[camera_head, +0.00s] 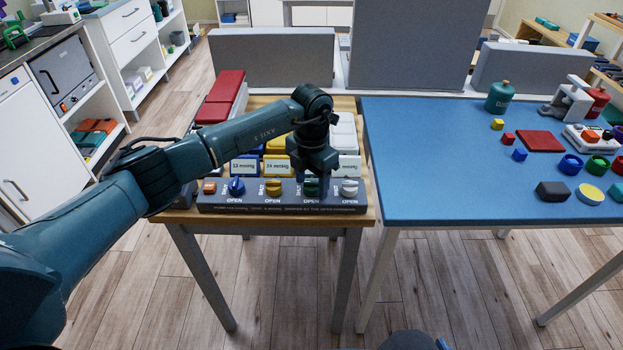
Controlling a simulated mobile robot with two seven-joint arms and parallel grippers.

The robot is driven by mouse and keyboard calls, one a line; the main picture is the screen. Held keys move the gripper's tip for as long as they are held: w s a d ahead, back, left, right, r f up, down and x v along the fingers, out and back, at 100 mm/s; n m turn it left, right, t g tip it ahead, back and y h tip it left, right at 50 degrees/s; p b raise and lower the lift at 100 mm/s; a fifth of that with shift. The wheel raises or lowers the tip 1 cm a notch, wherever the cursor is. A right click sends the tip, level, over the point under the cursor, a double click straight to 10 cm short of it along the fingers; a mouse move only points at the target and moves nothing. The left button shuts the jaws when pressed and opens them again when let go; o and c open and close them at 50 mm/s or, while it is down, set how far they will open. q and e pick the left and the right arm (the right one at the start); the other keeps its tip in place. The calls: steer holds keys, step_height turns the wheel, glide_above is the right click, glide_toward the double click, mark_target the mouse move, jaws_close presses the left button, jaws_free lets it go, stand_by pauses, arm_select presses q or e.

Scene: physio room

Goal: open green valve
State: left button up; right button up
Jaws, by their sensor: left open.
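A dark valve panel (217,207) runs along the front edge of the wooden table, with a row of coloured knobs and "OPEN" printed below them. The green valve (311,189) is second from the right in the row, and my gripper partly covers it. My left gripper (312,178) is open and points down right at the green valve. Its fingers hide the top of the knob, so I cannot tell whether they touch it or how the knob is turned. My right gripper is out of view.
The blue valve (237,187) and yellow valve (274,187) are left of the green one. The white valve (349,187) is close on its right. Labelled boxes stand behind the panel. A blue table (430,160) with several small objects adjoins on the right.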

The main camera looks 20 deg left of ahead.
arm_select(q)
steer(key=c, duration=1)
steer(key=shift+o, duration=0.2)
